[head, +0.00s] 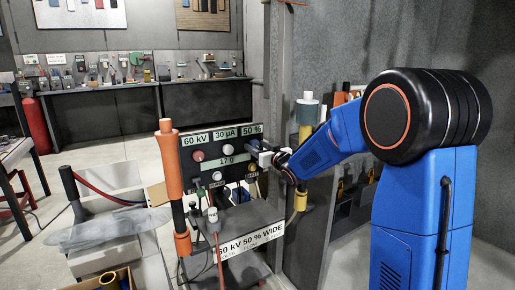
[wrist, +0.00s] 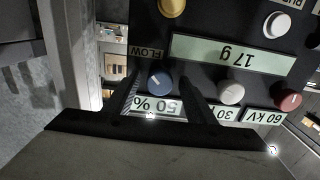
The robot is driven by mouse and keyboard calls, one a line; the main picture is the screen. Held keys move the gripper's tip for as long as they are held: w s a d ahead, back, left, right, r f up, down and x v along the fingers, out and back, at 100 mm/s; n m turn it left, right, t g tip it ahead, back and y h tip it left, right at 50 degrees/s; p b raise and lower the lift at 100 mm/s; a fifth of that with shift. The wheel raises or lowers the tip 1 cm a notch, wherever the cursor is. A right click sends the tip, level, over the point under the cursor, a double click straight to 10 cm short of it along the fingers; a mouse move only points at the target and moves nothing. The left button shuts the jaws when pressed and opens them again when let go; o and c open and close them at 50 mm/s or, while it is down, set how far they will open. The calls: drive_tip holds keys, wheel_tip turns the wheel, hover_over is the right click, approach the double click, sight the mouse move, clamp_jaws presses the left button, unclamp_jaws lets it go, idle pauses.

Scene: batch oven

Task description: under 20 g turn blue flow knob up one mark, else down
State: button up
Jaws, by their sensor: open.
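The blue flow knob (wrist: 159,83) is on the dark panel in the wrist view, which shows the panel upside down. A pale pointer line shows on its face, and the FLOW label (wrist: 146,53) is beside it. Its 50 % display (wrist: 158,105) is partly covered by my gripper. The weight display (wrist: 235,56) reads 17 g; it also shows in the head view (head: 227,161). My gripper (wrist: 158,92) is open, with one finger on each side of the blue knob; contact cannot be told. In the head view my gripper (head: 262,157) hides the knob.
A white knob (wrist: 231,92) and a red knob (wrist: 289,99) sit in the same row. A yellow knob (wrist: 171,7) and another white knob (wrist: 276,24) are on the panel too. An orange post (head: 171,175) stands left of the panel.

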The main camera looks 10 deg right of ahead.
drive_tip(key=c, duration=1)
drive_tip(key=shift+m, duration=2.7)
drive_tip(key=o, duration=1)
drive_tip(key=v, duration=1.7)
drive_tip(key=shift+s, duration=0.25)
drive_tip(key=shift+r, duration=0.1)
